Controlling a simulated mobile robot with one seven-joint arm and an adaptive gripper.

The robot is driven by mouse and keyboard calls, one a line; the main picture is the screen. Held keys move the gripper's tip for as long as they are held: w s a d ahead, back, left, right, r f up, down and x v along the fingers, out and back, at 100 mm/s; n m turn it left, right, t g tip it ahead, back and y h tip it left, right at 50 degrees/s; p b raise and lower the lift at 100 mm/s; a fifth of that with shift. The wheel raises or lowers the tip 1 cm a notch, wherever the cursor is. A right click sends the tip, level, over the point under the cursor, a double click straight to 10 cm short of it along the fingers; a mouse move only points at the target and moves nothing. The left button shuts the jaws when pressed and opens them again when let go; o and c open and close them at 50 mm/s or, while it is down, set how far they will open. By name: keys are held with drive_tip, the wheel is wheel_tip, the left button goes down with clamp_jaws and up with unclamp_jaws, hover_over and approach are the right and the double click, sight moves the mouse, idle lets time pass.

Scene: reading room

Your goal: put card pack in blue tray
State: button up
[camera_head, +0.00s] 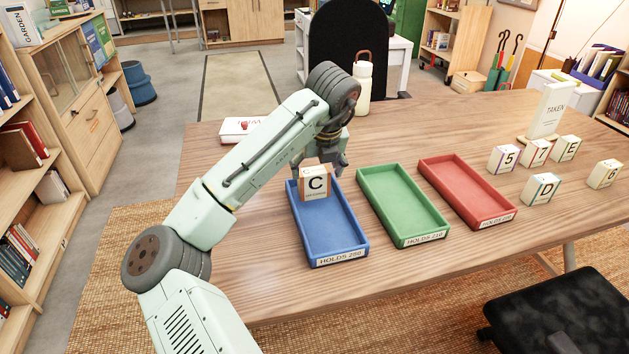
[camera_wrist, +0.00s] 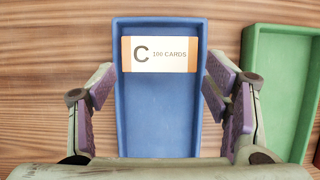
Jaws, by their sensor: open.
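The card pack (camera_head: 316,186), a white and tan block marked C, stands in the far part of the blue tray (camera_head: 330,238). In the wrist view, the pack (camera_wrist: 160,54) shows its top, reading "C 100 CARDS", inside the far end of the blue tray (camera_wrist: 160,120). My gripper (camera_head: 319,168) is above the far end of the tray, close to the pack. In the wrist view, my gripper (camera_wrist: 166,92) is open, with its fingers apart and nothing between them. The pack's underside is hidden.
A green tray (camera_head: 402,206) and a red tray (camera_head: 467,194) stand to the right. Several other lettered or numbered packs (camera_head: 541,189) stand at the right by a "TAKEN" sign (camera_head: 551,110). A bottle (camera_head: 363,84) stands behind my gripper, and a white box (camera_head: 240,128) lies at left.

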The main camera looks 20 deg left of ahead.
drive_tip(key=shift+v, duration=2.75)
